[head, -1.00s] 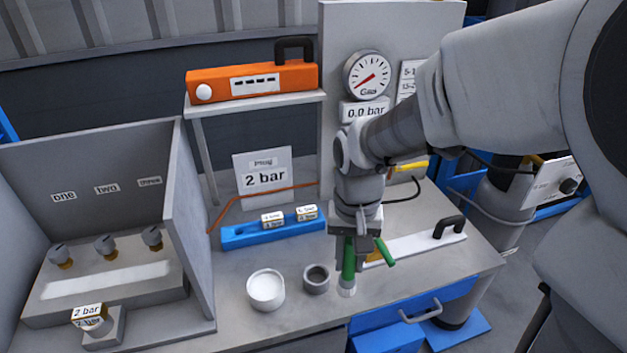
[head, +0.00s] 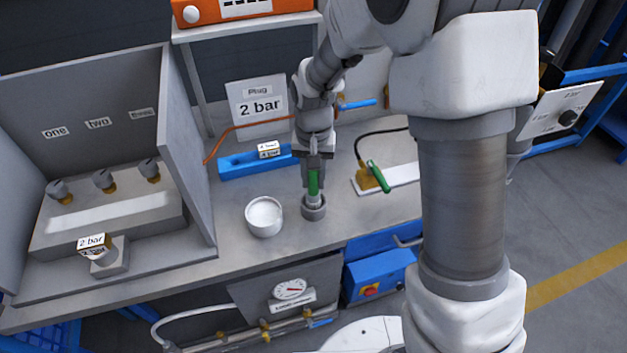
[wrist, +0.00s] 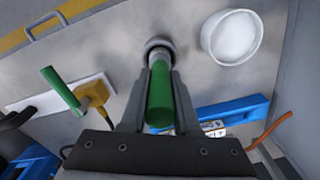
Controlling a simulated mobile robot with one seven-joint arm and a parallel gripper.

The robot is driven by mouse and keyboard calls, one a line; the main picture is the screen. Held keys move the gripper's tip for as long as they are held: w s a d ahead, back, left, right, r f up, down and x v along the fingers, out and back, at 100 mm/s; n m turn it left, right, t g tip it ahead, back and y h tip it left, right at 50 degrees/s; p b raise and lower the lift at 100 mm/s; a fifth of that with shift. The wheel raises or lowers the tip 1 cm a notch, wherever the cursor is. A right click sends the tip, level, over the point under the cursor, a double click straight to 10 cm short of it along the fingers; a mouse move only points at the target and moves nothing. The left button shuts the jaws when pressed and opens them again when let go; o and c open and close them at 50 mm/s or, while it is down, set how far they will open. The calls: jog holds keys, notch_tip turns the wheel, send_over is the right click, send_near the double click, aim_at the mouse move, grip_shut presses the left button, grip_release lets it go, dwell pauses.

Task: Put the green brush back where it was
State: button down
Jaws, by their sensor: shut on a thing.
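My gripper (head: 314,163) is shut on the green brush (head: 313,184) and holds it upright, bristle end down. The brush stands over the small grey cup (head: 314,212). Its lower end is at or inside the cup's mouth; how deep I cannot tell. In the wrist view the green handle (wrist: 160,98) lies between the fingers (wrist: 160,88), and its pale lower part meets the grey cup (wrist: 158,43).
A white bowl (head: 264,216) stands close left of the cup. A blue holder (head: 240,164) with labelled pieces lies behind. The bench front edge is near.

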jog(key=shift+f, duration=0.8)
jog(key=shift+f, duration=0.1)
jog(key=c, duration=0.6)
grip_release()
jog(key=shift+c, duration=0.2)
notch_tip(320, 180, up, 12)
jog(key=shift+r+p, duration=0.25)
jog(key=shift+p, duration=0.25)
